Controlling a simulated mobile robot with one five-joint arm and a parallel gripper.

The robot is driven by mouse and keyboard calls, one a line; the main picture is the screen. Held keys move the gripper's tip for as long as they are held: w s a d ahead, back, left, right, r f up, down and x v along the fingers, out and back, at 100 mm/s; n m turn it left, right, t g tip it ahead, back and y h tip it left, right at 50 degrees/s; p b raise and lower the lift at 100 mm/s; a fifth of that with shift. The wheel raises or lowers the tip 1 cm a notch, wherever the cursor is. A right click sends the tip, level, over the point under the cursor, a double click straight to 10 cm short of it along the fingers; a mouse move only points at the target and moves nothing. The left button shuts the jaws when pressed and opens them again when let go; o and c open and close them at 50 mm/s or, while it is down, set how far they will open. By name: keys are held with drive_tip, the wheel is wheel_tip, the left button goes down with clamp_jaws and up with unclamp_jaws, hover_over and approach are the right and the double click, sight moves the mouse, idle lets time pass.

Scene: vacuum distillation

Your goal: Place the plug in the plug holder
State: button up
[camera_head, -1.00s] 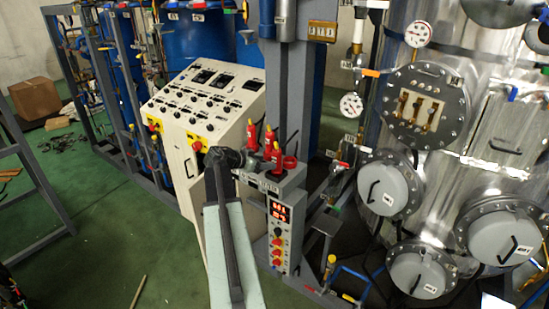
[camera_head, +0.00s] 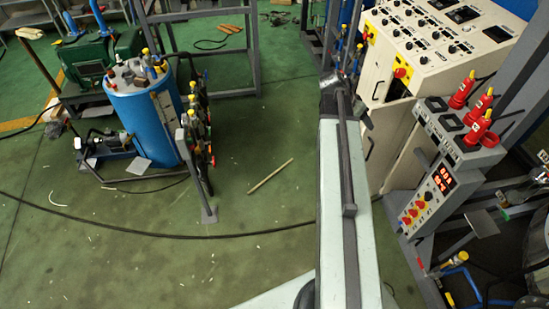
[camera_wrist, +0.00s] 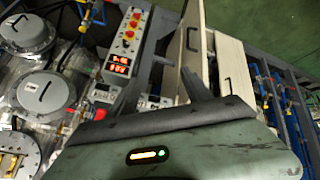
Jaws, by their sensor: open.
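Several red plugs (camera_head: 478,104) stand upright on top of a grey control box (camera_head: 437,178) at the right of the head view. The box has a red lit display and red and yellow knobs. The box front also shows in the wrist view (camera_wrist: 122,55). I cannot tell which part is the plug holder. My gripper shows in the wrist view as two dark fingers (camera_wrist: 160,82), apart, with nothing seen between them. In the head view my arm reaches forward, left of the box. The plugs are not clear in the wrist view.
A white sloped console (camera_head: 437,45) stands behind the control box. A blue tank (camera_head: 142,122) with valves and pipes stands at the left. A stick (camera_head: 270,175) and a dark cable (camera_head: 130,222) lie on the green floor. The floor between tank and arm is mostly open.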

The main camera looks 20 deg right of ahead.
drive_tip(key=w+a+f+n+y, duration=0.1)
drive_tip(key=a+n, duration=0.3)
drive_tip(key=a, duration=1)
drive_tip(key=w+a+f+n+y, duration=0.1)
drive_tip(key=a+n+y, duration=0.3)
drive_tip(key=a, duration=1.1)
drive_tip(key=w+a+f+n+t+y, duration=0.1)
drive_tip(key=a+n, duration=0.5)
drive_tip(key=a, duration=0.9)
drive_tip(key=shift+a+f+y, duration=0.15)
drive_tip(key=shift+f+y, duration=0.55)
drive_tip(key=shift+f, duration=0.2)
drive_tip(key=shift+f, duration=0.1)
